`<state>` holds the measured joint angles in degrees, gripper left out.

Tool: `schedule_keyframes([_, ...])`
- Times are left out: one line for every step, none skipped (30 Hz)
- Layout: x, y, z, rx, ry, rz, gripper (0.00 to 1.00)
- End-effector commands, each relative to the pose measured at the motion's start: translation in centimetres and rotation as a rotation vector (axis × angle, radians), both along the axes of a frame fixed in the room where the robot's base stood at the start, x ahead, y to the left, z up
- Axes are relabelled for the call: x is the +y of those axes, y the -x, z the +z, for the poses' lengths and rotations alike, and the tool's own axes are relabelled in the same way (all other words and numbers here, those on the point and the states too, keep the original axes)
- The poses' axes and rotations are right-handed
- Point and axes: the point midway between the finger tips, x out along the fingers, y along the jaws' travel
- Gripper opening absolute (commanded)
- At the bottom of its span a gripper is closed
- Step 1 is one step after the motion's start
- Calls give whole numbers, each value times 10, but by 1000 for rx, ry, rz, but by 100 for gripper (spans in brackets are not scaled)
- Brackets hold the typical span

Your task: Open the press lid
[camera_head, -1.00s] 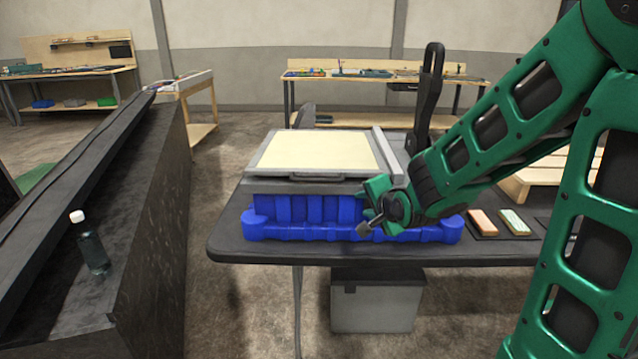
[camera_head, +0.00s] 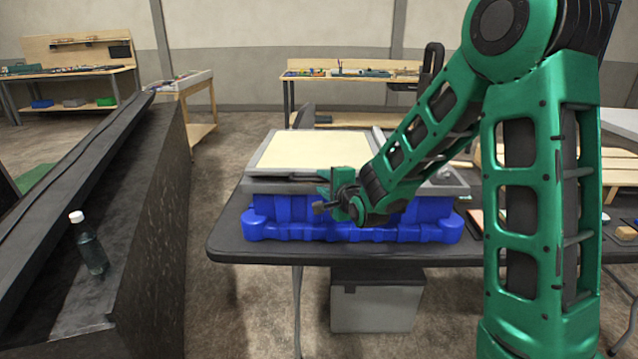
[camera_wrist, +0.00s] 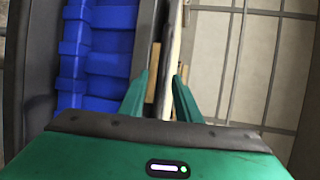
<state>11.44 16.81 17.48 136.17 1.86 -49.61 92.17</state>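The press (camera_head: 270,185) stands on a dark table, with a grey frame, a cream flat panel (camera_head: 310,150) on top and a blue base (camera_head: 285,228). Its lid looks lowered and flat. My gripper (camera_head: 323,183) is at the front edge of the press, level with the grey frame, and hides part of the front handle area. In the wrist view my gripper's two green fingers (camera_wrist: 162,78) are apart, with a thin pale edge (camera_wrist: 173,50) running between and beyond them. Whether they touch it cannot be told. The blue base (camera_wrist: 105,50) lies left of the fingers.
A dark upright lever (camera_head: 432,65) stands behind my arm. A dark sloped bench (camera_head: 150,220) with a bottle (camera_head: 90,245) is at the left. A grey box (camera_head: 375,305) is below the table. My arm covers much of the table's right side.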

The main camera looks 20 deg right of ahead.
Motion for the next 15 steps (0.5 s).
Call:
schedule_keyframes([1, -7, -2, 0, 0, 0, 30])
schedule_keyframes([1, -10, -3, 0, 0, 0, 30])
schedule_keyframes([1, -14, -4, 0, 0, 0, 30])
schedule_keyframes([2, -17, -4, 0, 1, 0, 30])
schedule_keyframes([2, -19, -4, -1, 1, 0, 30])
schedule_keyframes([2, -22, -5, -1, 1, 0, 30])
schedule_keyframes([2, -23, -5, 0, 1, 0, 30])
schedule_keyframes([2, -24, -6, 0, 1, 0, 30])
schedule_keyframes([2, -25, -6, 0, 2, -1, 30])
schedule_keyframes([2, -26, -6, 0, 2, -1, 30])
schedule_keyframes([2, -26, -6, 0, 2, -1, 30])
schedule_keyframes([2, -26, -6, 0, 2, -1, 30])
schedule_keyframes([2, -26, -6, 0, 2, -1, 30])
schedule_keyframes([2, -26, -6, 0, 2, 0, 30])
schedule_keyframes([2, -26, -6, 0, 2, 0, 30])
